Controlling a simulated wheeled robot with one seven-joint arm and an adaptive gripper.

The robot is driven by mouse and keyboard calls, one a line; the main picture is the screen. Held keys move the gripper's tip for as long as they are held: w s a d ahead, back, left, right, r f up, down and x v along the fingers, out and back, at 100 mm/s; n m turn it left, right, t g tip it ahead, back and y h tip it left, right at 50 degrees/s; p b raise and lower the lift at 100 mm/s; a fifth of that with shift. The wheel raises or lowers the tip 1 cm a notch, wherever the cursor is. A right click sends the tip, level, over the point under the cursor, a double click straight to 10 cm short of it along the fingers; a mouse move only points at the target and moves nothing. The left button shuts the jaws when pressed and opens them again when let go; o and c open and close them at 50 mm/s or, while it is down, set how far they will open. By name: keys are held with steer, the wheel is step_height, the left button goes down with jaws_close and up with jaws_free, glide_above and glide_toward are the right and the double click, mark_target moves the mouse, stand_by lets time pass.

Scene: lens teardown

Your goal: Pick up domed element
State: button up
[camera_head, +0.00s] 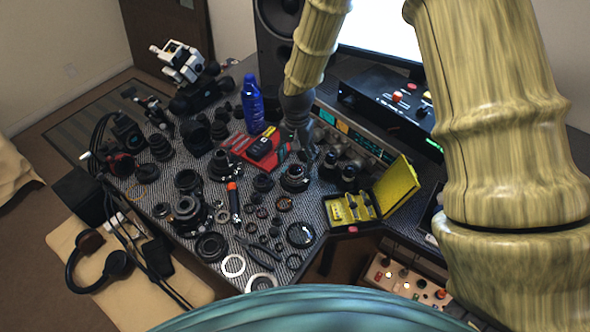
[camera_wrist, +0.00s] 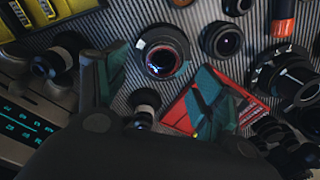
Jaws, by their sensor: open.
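My gripper (camera_head: 305,152) hangs over the back middle of the patterned bench in the head view. In the wrist view my gripper (camera_wrist: 160,92) is open, its two fingers apart and nothing held between them. A short black lens barrel (camera_wrist: 163,55) with dark, reddish glass lies just beyond the fingertips. It seems to be the barrel (camera_head: 295,178) just below my gripper in the head view. A glossy, round glass element (camera_head: 301,235) with a dark rim lies near the bench's front edge, apart from my gripper. I cannot tell for certain which piece is the domed element.
A red tray (camera_head: 240,148) lies left of my gripper, near a blue bottle (camera_head: 252,104). An open yellow case (camera_head: 398,184) and an instrument with knobs (camera_head: 350,143) stand to the right. Many lens parts and an orange-tipped tool (camera_head: 234,203) crowd the bench.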

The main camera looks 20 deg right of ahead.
mark_target(295, 169)
steer(key=shift+w+a+f+p, duration=0.15)
steer(key=shift+f+p, duration=0.2)
steer(key=shift+f, duration=0.3)
steer(key=shift+w+f+p, duration=0.1)
steer(key=shift+f+p, duration=0.25)
steer(key=shift+f, duration=0.25)
steer(key=shift+f+p, duration=0.3)
steer(key=shift+f, duration=1.05)
steer(key=c, duration=1.1)
